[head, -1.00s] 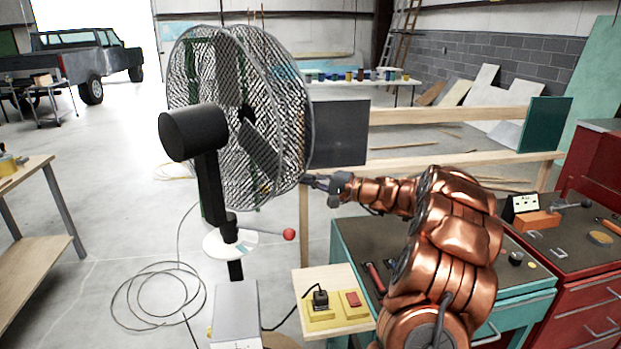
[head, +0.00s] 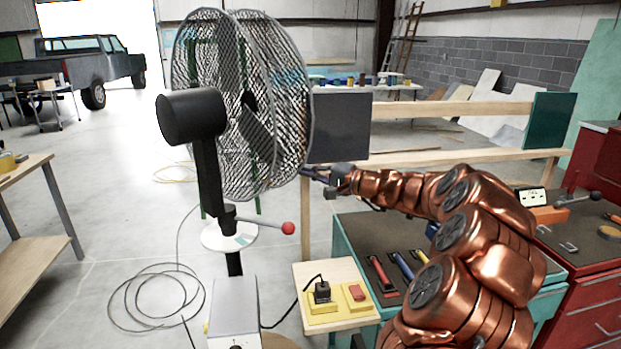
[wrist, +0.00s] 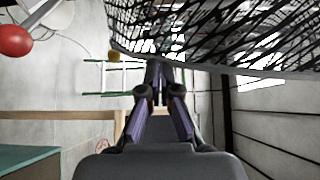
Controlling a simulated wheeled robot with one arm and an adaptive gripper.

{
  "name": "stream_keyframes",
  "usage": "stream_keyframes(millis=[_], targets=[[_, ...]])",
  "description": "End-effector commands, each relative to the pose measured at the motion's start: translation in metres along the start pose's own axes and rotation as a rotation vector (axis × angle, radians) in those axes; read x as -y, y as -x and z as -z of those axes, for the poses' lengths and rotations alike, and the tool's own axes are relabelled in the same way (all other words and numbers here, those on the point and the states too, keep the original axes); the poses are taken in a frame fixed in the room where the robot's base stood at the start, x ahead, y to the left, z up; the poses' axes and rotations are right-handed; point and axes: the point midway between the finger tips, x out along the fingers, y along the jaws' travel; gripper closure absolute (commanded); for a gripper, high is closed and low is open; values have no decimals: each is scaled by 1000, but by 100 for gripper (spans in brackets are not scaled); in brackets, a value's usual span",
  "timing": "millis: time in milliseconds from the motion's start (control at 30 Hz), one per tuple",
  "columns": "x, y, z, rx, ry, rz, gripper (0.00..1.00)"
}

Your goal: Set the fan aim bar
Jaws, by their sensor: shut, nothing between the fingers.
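The pedestal fan (head: 240,105) stands left of my arm, with a round wire cage and a black motor housing. Its aim bar, a short rod with a red ball end (head: 288,228), sticks out to the right from the neck above a white disc (head: 228,236). The red ball also shows at the upper left of the wrist view (wrist: 14,40). My gripper (head: 306,171) is shut and empty beside the right lower rim of the cage, above the red ball. In the wrist view its fingers (wrist: 157,75) point towards the cage rim; I cannot tell whether they touch it.
A wooden block with a yellow plug and switch panel (head: 335,300) stands below the bar. A teal tool cart (head: 350,240) and a red cabinet (head: 590,245) are at the right. A dark panel on a wooden rail (head: 342,122) is behind my gripper. Cable coils lie on the floor.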

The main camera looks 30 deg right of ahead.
Motion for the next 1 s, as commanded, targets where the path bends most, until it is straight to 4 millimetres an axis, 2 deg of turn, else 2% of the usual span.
stream_keyframes(millis=[567, 967, 1000], targets=[[0, 0, 0, -1, -1, 1, 100], [0, 11, 36, -3, -1, 0, 100], [-2, 17, 38, -5, -1, 2, 100]])
